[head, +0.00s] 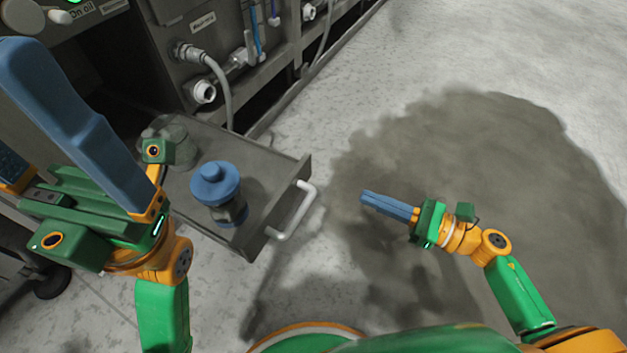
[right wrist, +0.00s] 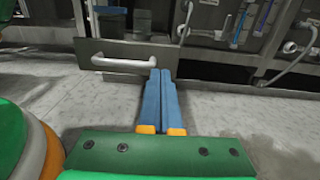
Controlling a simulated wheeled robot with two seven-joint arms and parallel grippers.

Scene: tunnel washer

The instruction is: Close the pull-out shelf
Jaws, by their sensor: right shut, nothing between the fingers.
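The pull-out shelf (head: 258,160) is a grey metal tray that sticks out from the machine. Its front panel carries a white bar handle (head: 303,210), which also shows in the right wrist view (right wrist: 122,64). My right gripper (head: 364,198) is shut and empty, apart from the handle on its right side, with its fingers pointing toward the shelf front. In the right wrist view its closed fingertips (right wrist: 172,72) appear by the right end of the panel. My left gripper (head: 28,118) is open, its fingers spread, left of the shelf and overlapping part of it in the head view.
A blue-lidded container (head: 218,190) and a clear jar (head: 172,148) stand on the shelf. The machine front (head: 215,50) has hoses and white fittings above and behind the shelf. The floor (head: 420,70) on the right is clear, with a dark patch.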

